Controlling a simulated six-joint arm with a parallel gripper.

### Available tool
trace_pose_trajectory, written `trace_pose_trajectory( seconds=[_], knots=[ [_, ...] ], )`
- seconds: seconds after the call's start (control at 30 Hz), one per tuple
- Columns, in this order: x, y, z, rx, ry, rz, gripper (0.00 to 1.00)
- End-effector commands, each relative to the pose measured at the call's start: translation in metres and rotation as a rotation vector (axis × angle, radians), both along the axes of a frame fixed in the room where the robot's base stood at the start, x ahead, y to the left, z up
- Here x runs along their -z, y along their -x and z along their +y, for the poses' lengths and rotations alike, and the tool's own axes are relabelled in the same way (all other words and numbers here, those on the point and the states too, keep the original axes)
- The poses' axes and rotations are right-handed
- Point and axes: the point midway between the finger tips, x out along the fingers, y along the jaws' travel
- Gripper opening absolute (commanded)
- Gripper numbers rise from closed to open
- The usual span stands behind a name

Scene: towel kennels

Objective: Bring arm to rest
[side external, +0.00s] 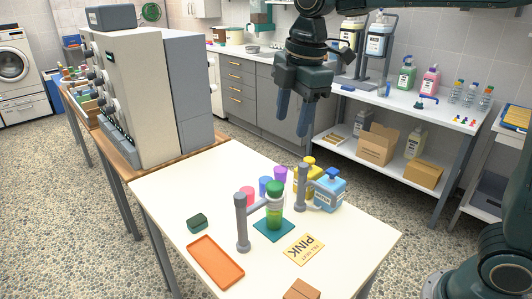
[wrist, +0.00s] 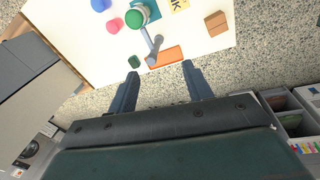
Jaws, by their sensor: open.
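My gripper (side external: 292,110) hangs high above the far side of the white table (side external: 165,195), fingers pointing down. Its two fingers are apart with nothing between them. In the wrist view my gripper (wrist: 157,90) is also open and empty, with the table's edge and speckled floor beyond the fingertips. Nothing touches it. On the table, a bottle with green liquid and a green cap (side external: 274,205) stands upright on a teal mat (side external: 272,231), beside a grey post (side external: 241,225).
An orange tray (side external: 215,262), a dark green block (side external: 197,222), a "PINK" card (side external: 304,249), a brown block (side external: 301,290), coloured cups, and yellow and blue (side external: 330,192) bottles share the table. A large grey machine (side external: 150,95) stands left. Shelves with bottles stand behind. Air around my gripper is clear.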

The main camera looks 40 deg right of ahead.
Motion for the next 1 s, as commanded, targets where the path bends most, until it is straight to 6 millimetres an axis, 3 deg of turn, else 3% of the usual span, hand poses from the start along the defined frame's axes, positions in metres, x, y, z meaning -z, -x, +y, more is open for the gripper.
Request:
trace_pose_trajectory(
  seconds=[0.2,0.47,1.0],
  knots=[
    [-0.009,0.045,-0.024,0.266,-0.054,-0.060,0.50],
    [-0.006,0.099,-0.046,0.580,-0.137,-0.128,0.50],
    [0.036,0.198,-0.074,1.189,-0.357,-0.245,0.50]
  ],
)
